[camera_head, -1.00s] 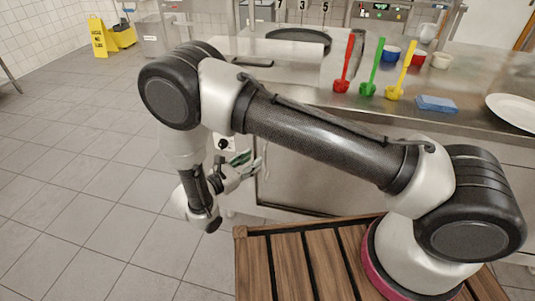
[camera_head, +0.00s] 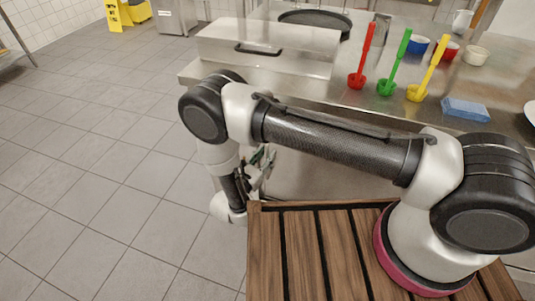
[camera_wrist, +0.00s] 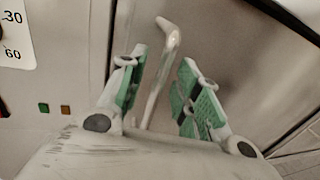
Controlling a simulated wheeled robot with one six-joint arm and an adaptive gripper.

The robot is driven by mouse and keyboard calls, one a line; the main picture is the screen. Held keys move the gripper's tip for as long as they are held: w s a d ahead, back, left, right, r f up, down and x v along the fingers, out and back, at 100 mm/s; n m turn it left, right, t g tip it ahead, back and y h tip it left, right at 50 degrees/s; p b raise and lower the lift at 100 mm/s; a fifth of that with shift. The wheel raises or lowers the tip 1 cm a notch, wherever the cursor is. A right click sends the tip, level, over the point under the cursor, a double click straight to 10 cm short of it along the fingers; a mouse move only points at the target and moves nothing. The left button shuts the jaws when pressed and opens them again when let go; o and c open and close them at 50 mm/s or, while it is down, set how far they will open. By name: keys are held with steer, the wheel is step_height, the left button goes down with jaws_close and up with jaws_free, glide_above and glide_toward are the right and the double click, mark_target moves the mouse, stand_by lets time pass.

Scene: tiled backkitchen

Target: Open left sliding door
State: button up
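A metal bar handle (camera_wrist: 160,75) stands out from a brushed steel front panel (camera_wrist: 220,40) in the wrist view. My gripper (camera_wrist: 164,62) is open, with green-padded fingers on either side of the handle. The handle lies between the fingers with gaps visible on both sides; I cannot tell whether either finger touches it. In the head view my gripper (camera_head: 263,165) is low at the left end of the counter front (camera_head: 315,175). My arm hides part of that front, and the handle cannot be made out there. I cannot tell whether this panel is the left sliding door.
The steel counter (camera_head: 335,90) above bears red (camera_head: 358,79), green (camera_head: 388,86) and yellow (camera_head: 418,92) utensils, a blue sponge (camera_head: 465,109) and bowls. A white dial plate (camera_wrist: 15,38) is left of the handle.

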steer(key=shift+w+d, duration=0.35)
steer(key=shift+w, duration=0.2)
steer(key=shift+c, duration=0.2)
jaws_close()
steer(key=shift+d, duration=0.1)
